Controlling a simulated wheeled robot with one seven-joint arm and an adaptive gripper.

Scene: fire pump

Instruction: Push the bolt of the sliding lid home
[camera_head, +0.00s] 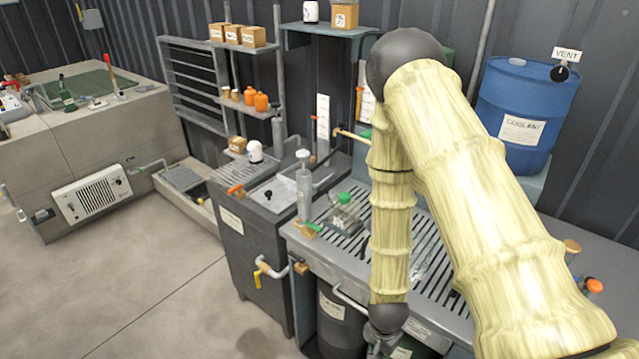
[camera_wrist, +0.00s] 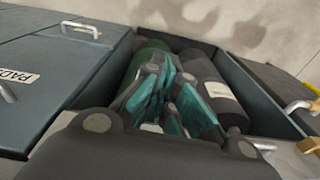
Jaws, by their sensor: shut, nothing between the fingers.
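In the head view my gripper (camera_head: 380,345) is low at the bench front, partly cut off by the frame.
In the box lie a dark cylinder (camera_wrist: 208,85) with a pale label and a green one (camera_wrist: 150,65). A blue drum (camera_head: 527,112) stands behind. Open floor (camera_head: 120,270) is at left.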

